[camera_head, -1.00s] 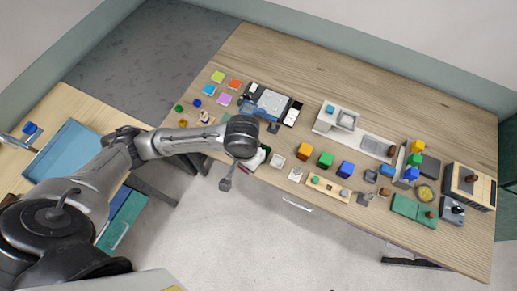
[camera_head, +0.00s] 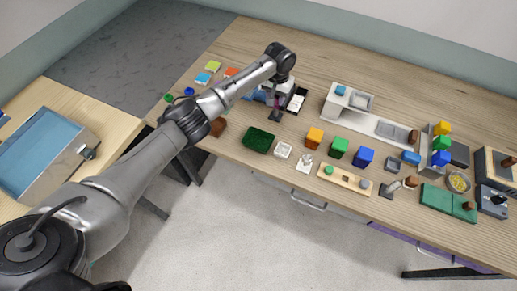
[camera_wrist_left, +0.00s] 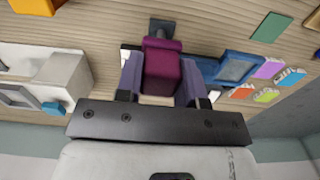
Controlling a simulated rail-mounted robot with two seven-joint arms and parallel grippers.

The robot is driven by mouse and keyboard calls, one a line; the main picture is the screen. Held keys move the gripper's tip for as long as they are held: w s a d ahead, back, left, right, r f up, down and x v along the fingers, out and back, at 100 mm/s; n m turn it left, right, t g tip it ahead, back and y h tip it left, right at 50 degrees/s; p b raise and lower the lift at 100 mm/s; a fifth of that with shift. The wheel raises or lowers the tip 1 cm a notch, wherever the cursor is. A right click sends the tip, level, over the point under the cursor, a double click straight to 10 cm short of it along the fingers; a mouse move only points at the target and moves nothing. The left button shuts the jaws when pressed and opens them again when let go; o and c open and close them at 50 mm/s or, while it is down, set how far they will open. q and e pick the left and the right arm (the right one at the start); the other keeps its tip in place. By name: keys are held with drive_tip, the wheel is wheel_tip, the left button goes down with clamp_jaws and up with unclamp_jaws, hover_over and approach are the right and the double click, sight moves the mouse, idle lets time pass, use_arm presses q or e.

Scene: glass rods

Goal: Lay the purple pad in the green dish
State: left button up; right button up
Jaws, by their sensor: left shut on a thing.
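The purple pad (camera_wrist_left: 268,68) lies flat on the table among other coloured pads in the left wrist view. In the head view my left arm hides it. The green dish (camera_head: 258,140) stands near the table's front edge and looks empty. My left gripper (camera_head: 277,103) is above the table behind the dish. In the left wrist view its jaws (camera_wrist_left: 160,75) are shut on a dark magenta block (camera_wrist_left: 162,70), apart from the purple pad. My right gripper is not in view.
Orange (camera_head: 314,138), green (camera_head: 339,147) and blue (camera_head: 363,157) blocks stand right of the dish. A small white dish (camera_head: 283,150) is beside it. A blue device (camera_wrist_left: 235,68) is close to my left gripper. A brown thing (camera_head: 217,127) is left of the dish.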

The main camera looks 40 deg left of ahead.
use_arm(q)
drive_tip(key=shift+w+a+f+b, duration=0.35)
drive_tip(key=shift+w+a+f, duration=0.05)
drive_tip(key=shift+a+f, duration=0.15)
drive_tip(key=shift+s+f, duration=0.15)
drive_tip(key=shift+s, duration=0.05)
drive_tip(key=p, duration=0.3)
approach(258, 143)
drive_tip(key=shift+w+a+f, duration=0.15)
drive_tip(key=shift+w+f, duration=0.2)
drive_tip(key=shift+w, duration=0.35)
drive_tip(key=shift+s+f, duration=0.45)
drive_tip(key=shift+s, duration=0.15)
drive_tip(key=shift+f, duration=2)
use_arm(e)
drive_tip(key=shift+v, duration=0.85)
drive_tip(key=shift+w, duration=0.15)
use_arm(q)
drive_tip(key=o, duration=0.9)
drive_tip(key=shift+f, duration=0.15)
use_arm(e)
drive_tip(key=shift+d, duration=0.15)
